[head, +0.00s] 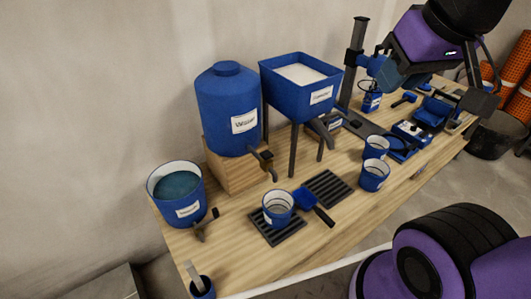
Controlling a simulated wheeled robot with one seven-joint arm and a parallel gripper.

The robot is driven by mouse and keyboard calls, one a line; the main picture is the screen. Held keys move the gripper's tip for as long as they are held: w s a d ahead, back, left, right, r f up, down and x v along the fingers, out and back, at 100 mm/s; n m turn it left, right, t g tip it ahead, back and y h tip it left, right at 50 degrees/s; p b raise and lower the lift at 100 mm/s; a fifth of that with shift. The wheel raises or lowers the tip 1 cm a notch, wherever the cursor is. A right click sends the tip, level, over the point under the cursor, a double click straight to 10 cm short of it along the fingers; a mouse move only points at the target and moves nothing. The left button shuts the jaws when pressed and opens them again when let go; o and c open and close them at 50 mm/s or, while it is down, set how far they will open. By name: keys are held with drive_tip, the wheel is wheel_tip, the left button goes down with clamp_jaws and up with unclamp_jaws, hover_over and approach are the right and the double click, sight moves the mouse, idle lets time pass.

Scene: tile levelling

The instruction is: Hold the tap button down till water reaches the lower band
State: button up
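The blue water tank (228,112) stands on a wooden block at the back left of the bench. Its dark tap (264,160) sticks out low on the front right, with a spout pointing down. The button is too small to make out clearly. A blue cup (278,219) stands upright on a dark drip grate, below and a little in front of the spout. Rings show on its pale inner wall; I see no clear water in it. My gripper (436,86) is at the upper right, far from the tap, above the bench's far end. Its finger opening cannot be made out.
A blue hopper (300,88) on legs stands right of the tank. A blue bucket (187,212) of teal liquid is at the left edge. A blue scoop (306,201), an empty grate (328,187) and two cups (373,180) stand nearby. A mixer stand (356,50) rises behind.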

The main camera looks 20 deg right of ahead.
drive_tip(key=shift+c, duration=0.2)
drive_tip(key=c, duration=0.4)
drive_tip(key=shift+w, duration=0.25)
clamp_jaws()
drive_tip(key=w+a+f+m+g, duration=0.1)
drive_tip(key=w+a+f+m, duration=0.2)
drive_tip(key=w, duration=0.6)
drive_tip(key=w+a+f+m+g, duration=0.1)
drive_tip(key=w+f+m+g, duration=0.3)
drive_tip(key=w, duration=0.6)
drive_tip(key=w+a+f+m, duration=0.3)
drive_tip(key=w+f, duration=0.3)
drive_tip(key=f, duration=0.2)
drive_tip(key=w+a+f+m, duration=0.3)
drive_tip(key=w+f, duration=0.3)
drive_tip(key=f, duration=0.2)
drive_tip(key=shift+f+m, duration=0.2)
drive_tip(key=shift+m, duration=0.5)
drive_tip(key=shift+a, duration=0.1)
